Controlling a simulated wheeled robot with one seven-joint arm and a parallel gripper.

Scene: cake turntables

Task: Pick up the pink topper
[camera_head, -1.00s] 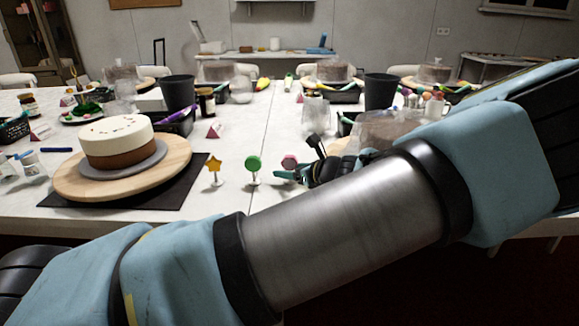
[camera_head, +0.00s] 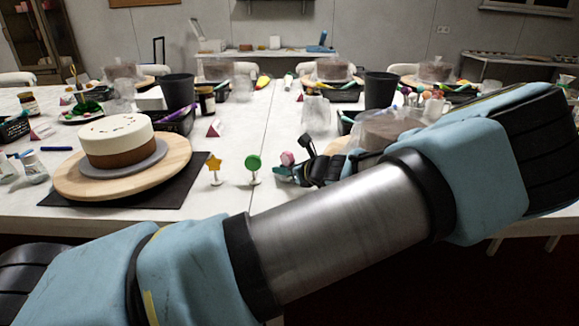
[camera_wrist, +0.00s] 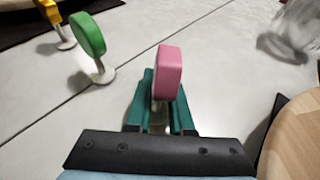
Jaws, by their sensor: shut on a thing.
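The pink topper (camera_wrist: 167,72) stands between the two teal fingers of my gripper (camera_wrist: 160,103) in the wrist view. Its pink head rises above the fingertips, and its stem and base are mostly hidden by the fingers. In the head view the pink topper (camera_head: 287,158) shows just above my gripper (camera_head: 284,172). My gripper is shut on it, low over the white table. From these views I cannot tell whether its base touches the table.
A green topper (camera_head: 253,168) and a yellow star topper (camera_head: 214,167) stand to the left. A two-tone cake (camera_head: 117,141) sits on a wooden turntable (camera_head: 70,186) farther left. A clear cup (camera_wrist: 290,30) and a wooden board (camera_wrist: 292,145) are on the right.

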